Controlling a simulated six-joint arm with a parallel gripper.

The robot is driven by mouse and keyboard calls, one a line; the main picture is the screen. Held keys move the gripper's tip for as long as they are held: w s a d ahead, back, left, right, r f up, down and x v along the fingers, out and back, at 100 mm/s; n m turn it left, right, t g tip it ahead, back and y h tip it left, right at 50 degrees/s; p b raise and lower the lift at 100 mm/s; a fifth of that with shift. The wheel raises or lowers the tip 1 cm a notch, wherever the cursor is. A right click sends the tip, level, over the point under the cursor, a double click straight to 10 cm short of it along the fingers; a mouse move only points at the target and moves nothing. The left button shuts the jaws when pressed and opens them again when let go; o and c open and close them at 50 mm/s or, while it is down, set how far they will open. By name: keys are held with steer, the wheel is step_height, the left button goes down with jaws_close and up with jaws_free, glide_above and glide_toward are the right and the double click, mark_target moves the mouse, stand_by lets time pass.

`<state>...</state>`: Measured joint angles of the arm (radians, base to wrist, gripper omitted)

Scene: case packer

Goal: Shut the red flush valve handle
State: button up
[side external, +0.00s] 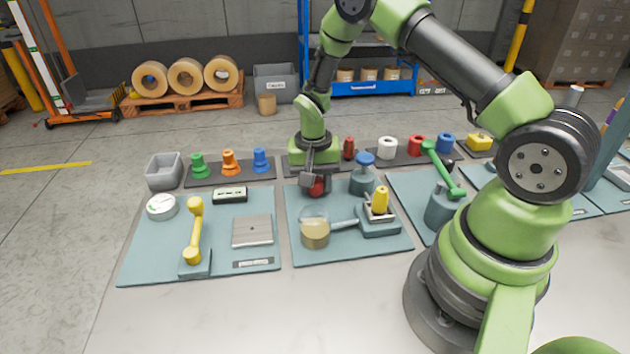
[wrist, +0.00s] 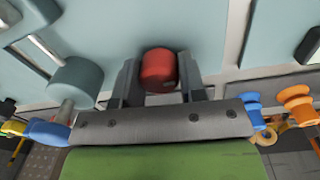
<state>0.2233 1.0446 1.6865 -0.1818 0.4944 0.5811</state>
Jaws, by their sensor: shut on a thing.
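The red flush valve handle shows as a short, rounded red piece (side external: 317,187) on the middle teal mat in the side view. It also shows in the wrist view (wrist: 158,68), between the fingers. My gripper (side external: 313,183) reaches down over it from behind, and its fingers (wrist: 158,82) are shut on the red piece, one on each side. The stem or base of the handle is hidden by the red piece and the gripper, so I cannot tell its angle.
A blue-topped grey valve (side external: 363,175) stands just right of my gripper. A clear jar (side external: 315,228) and a yellow-handled unit (side external: 379,205) are in front. A yellow lever (side external: 194,230) is left, a green-handled valve (side external: 442,190) right. Coloured parts line the back.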

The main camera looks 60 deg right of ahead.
steer(key=n, duration=0.3)
steer(key=shift+n, duration=0.4)
steer(key=n, duration=0.4)
steer(key=shift+n, duration=0.3)
steer(key=n, duration=0.4)
steer(key=shift+s, duration=0.1)
steer(key=shift+n, duration=2.4)
steer(key=o, duration=0.9)
step_height(320, 180, up, 10)
steer(key=shift+a, duration=0.15)
